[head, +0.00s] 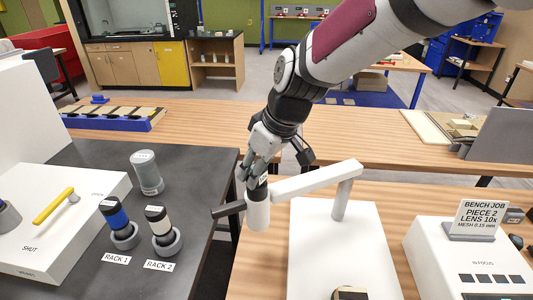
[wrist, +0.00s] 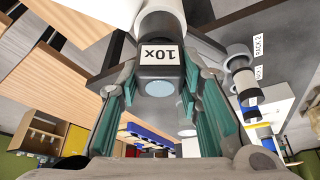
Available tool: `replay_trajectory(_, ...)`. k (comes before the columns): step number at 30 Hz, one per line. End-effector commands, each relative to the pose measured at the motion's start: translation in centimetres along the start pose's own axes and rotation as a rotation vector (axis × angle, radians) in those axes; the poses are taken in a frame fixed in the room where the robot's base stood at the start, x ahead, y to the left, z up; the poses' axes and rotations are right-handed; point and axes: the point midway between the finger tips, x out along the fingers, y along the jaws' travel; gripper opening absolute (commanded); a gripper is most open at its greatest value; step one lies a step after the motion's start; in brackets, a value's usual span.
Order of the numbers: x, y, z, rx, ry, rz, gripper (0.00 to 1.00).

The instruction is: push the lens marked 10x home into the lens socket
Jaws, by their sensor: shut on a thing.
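The lens marked 10x (wrist: 158,72) is a dark barrel with a white label and a pale round end. It sits between the teal finger pads of my gripper (wrist: 168,85). In the head view my gripper (head: 257,175) holds the dark lens (head: 257,190) from above, roughly upright. The lens socket is in the white tube (head: 257,215) at the end of a white arm, directly below the lens. The tube also shows beyond the lens in the wrist view (wrist: 160,18). The lens meets the tube's mouth; how deep it sits is hidden.
A dark lever (head: 228,210) sticks out left of the tube. The white arm (head: 312,181) runs right to a post on a white base (head: 340,240). Rack 1 (head: 124,238) and Rack 2 (head: 168,245) hold other lenses on the dark bench. A job sign (head: 480,217) stands at right.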

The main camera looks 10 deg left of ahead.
Motion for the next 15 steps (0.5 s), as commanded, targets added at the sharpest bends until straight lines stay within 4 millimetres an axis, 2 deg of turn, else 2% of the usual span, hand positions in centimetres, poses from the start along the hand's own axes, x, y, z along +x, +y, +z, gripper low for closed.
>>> replay_trajectory(14,-0.07,-0.06,-0.05,-0.001,0.0,-0.001,0.0)
replay_trajectory(15,-0.07,-0.06,-0.05,-0.001,0.0,-0.001,0.41)
